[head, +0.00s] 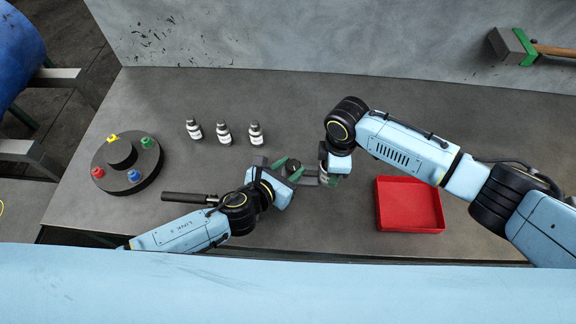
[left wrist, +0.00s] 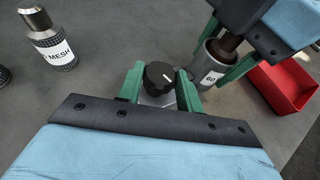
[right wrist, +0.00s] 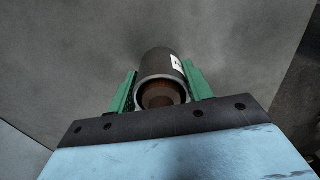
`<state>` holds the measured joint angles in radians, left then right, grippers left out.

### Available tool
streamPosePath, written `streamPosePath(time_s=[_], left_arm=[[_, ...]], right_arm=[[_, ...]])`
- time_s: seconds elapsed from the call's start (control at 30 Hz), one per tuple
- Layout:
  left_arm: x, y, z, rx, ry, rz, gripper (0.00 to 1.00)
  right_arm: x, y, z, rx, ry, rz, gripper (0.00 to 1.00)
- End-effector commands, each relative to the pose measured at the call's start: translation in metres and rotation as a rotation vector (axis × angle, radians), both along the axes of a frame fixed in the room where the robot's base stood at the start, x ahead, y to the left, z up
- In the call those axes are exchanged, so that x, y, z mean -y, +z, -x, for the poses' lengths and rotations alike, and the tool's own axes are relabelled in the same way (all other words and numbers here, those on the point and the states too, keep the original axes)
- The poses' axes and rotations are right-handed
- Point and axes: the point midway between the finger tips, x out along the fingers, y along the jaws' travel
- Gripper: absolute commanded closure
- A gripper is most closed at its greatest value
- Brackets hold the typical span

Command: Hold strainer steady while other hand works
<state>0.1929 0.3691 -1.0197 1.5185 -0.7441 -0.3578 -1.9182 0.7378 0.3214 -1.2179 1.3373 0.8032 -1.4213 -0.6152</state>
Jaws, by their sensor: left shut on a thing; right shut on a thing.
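My left gripper (head: 293,170) is shut on a fitting with a round black knob (left wrist: 159,75); the knob has a white mark and sits between the green fingers in the left wrist view. Pale metal shows below it. My right gripper (right wrist: 160,90) is shut around a grey cylinder (right wrist: 162,62) with a brown, ribbed inside at its open end. The cylinder also shows in the left wrist view (left wrist: 207,59), with a white label reading 60. Both grippers are close together over the bench. I cannot tell which held part is the strainer, nor whether the parts touch.
Three small labelled canisters (head: 224,133) stand behind the left arm. A round black stand (head: 126,176) with coloured knobs is at left, near a dark bar (head: 185,197). A red tray (head: 410,212) lies right of the grippers. The bench's back middle is clear.

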Motion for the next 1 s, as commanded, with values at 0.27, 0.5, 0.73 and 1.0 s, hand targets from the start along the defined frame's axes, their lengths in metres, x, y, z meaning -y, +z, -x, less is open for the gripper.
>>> streamPosePath(time_s=[0.27,0.5,0.73,1.0], left_arm=[[0.0072,0.0001,0.0034,-0.004,0.262,0.007,0.87],[0.0100,-0.0004,0.0034,-0.005,0.482,0.004,0.87],[0.0117,-0.0003,0.0025,-0.004,0.654,0.003,0.87],[0.0120,-0.0008,0.0019,-0.004,0.777,0.001,0.87]], right_arm=[[-0.0020,0.0006,0.0005,0.000,0.003,-0.004,0.86],[-0.0022,0.0006,0.0005,0.000,0.004,-0.004,0.86],[-0.0024,0.0007,0.0007,-0.001,0.005,-0.005,0.86],[-0.0026,0.0007,0.0010,-0.001,0.006,-0.005,0.86]])
